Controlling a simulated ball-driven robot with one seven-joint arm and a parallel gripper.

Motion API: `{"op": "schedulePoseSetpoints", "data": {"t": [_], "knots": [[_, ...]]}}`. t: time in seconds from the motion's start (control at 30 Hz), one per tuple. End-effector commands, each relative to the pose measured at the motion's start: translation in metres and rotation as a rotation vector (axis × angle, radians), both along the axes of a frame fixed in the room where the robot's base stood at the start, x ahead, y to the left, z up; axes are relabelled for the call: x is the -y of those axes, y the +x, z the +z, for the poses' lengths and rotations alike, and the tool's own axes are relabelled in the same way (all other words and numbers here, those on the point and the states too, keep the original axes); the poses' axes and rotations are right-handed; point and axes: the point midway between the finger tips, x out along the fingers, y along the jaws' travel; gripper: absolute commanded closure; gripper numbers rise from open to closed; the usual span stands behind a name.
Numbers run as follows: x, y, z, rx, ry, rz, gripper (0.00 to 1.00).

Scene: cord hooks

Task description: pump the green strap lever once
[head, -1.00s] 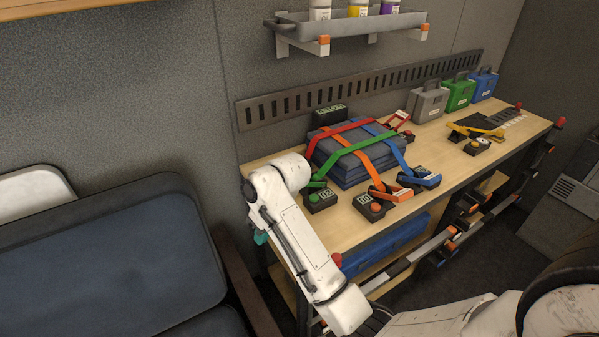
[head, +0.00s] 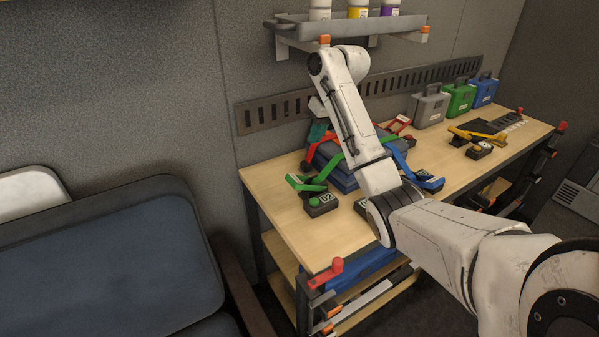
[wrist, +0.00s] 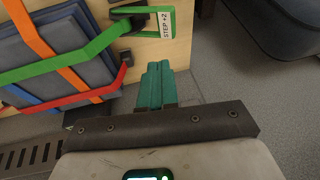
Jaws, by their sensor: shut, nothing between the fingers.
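The green strap lever (head: 305,184) sits at the left end of the table by a black box marked 02 (head: 323,206) with a green button (head: 315,202). In the wrist view the lever (wrist: 140,10) is at the top, with a white label reading STEP +2. The green strap (wrist: 55,68) runs from it over the dark blue stack (wrist: 50,45). My gripper (head: 318,130) has teal fingers and is partly hidden by my arm in the head view. In the wrist view its fingers (wrist: 158,68) are shut and empty, apart from the lever in the picture.
Orange (wrist: 45,38), red and blue straps cross the stack. Other lever units stand on the table, partly behind my arm. A wall shelf (head: 300,28) with bottles hangs above. Grey, green and blue cases (head: 459,97) stand at the back right. The table's front-left corner is clear.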

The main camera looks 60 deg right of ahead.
Motion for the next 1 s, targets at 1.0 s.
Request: {"op": "schedulePoseSetpoints", "data": {"t": [1.0], "knots": [[-0.010, 0.039, -0.115, -0.001, 0.002, 0.001, 1.00]]}}
